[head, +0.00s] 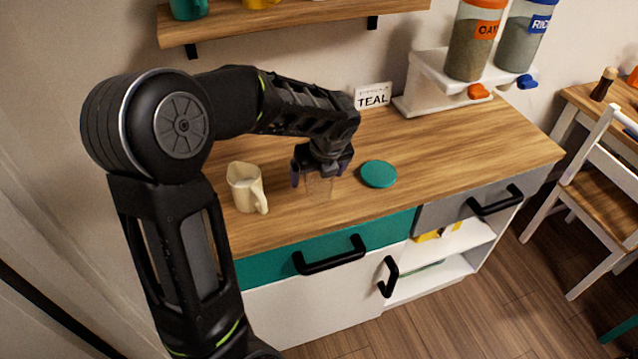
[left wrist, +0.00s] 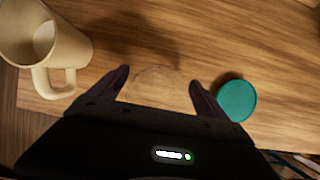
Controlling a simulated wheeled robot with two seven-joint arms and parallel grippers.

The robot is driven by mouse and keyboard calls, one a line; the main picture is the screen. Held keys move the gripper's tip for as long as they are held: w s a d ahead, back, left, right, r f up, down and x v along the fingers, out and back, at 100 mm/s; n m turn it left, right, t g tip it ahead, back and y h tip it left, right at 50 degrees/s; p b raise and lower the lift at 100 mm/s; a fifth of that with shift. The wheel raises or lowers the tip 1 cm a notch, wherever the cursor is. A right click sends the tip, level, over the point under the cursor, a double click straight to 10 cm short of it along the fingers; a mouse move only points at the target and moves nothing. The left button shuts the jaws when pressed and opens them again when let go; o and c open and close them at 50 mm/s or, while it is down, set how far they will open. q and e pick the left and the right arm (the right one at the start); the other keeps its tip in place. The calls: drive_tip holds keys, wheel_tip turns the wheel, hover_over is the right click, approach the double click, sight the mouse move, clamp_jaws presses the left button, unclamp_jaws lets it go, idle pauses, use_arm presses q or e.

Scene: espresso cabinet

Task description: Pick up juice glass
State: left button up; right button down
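The juice glass (head: 319,188) is clear and stands on the wooden counter, hard to make out. In the left wrist view its faint round rim (left wrist: 158,74) shows between my fingers. My left gripper (head: 321,172) points down over the glass from above. Its two dark fingers are spread apart, one on each side of the glass; whether either finger touches it I cannot tell. My right gripper is in neither view.
A cream mug (head: 246,187) stands left of the glass, its handle toward the front. A teal coaster (head: 378,174) lies close on the right. The counter's right part is clear.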

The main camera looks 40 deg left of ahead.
use_arm(q)
drive_tip(key=c, duration=1.6)
drive_tip(key=shift+o, duration=0.2)
wheel_tip(320, 180, up, 10)
